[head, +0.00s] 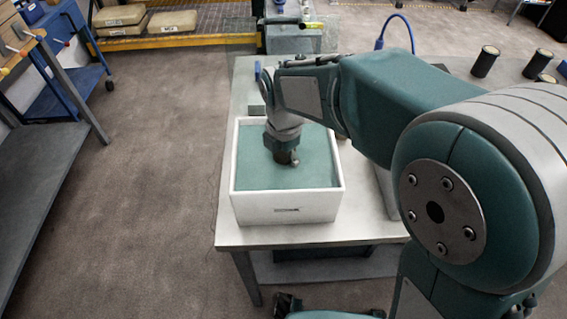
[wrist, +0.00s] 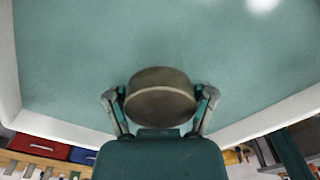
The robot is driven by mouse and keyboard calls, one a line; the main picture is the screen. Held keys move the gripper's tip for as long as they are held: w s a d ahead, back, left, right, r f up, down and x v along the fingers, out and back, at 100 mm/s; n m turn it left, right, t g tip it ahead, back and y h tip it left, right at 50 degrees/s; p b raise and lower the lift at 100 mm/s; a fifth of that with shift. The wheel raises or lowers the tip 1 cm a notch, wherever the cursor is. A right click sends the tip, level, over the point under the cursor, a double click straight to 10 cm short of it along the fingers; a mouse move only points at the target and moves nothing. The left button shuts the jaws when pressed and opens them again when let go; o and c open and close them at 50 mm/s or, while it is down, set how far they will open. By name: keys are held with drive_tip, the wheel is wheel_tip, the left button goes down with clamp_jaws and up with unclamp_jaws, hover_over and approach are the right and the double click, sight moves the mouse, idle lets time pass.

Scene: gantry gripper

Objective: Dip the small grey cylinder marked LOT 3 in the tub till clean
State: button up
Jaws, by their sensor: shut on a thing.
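The tub (head: 291,209) is a white square box on the metal table, filled almost to the rim with flat green liquid. My gripper (head: 284,157) points down over the tub's middle, its tip close to the liquid's surface. In the wrist view my gripper (wrist: 160,108) is shut on a grey-brown cylinder (wrist: 160,92), with a finger on each side. The cylinder's end face looks dull and brownish. No LOT 3 mark shows on it. I cannot tell whether its lower end touches the liquid. The tub's white wall (wrist: 275,117) also shows in the wrist view.
The metal table (head: 240,236) carries the tub near its left front corner. Several dark cylinders (head: 484,62) stand at the far right. A blue cable (head: 397,17) curves up behind my arm. A workbench (head: 40,170) stands at left, with open floor between.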

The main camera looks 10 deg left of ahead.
drive_tip(key=shift+f, duration=0.25)
idle(0.5)
drive_tip(key=shift+r, duration=0.15)
drive_tip(key=shift+r, duration=0.25)
idle(0.5)
wheel_tip(320, 180, up, 14)
idle(1.3)
idle(1.0)
